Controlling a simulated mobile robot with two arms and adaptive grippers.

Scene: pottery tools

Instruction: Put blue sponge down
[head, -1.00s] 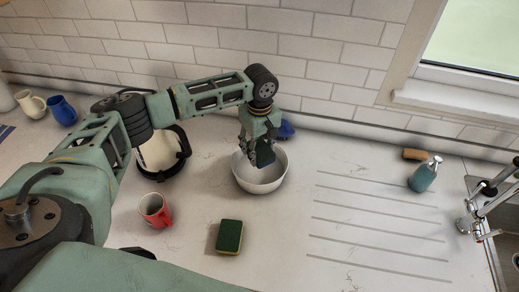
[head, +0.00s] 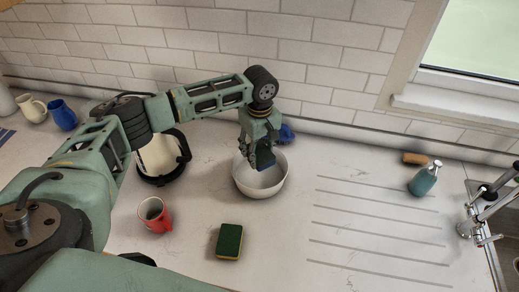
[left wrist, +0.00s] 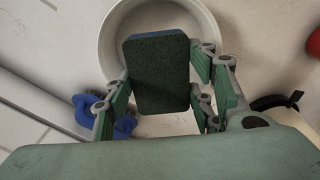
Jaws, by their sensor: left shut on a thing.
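The blue sponge (left wrist: 157,75) is held in my left gripper (head: 262,157). In the left wrist view it has a dark scouring face towards the camera and a blue edge at its far end. The fingers of the left gripper (left wrist: 160,88) are closed on its two sides. The sponge also shows in the head view (head: 265,158), over the white bowl (head: 262,186). The bowl's rim also shows behind the sponge in the left wrist view (left wrist: 112,38). I cannot tell whether the sponge touches the bowl. My right gripper is not in view.
A green-and-yellow sponge (head: 229,242) and a red mug (head: 153,213) stand in front. A soap bottle (head: 424,180) stands right. The grooved counter (head: 370,228) is clear.

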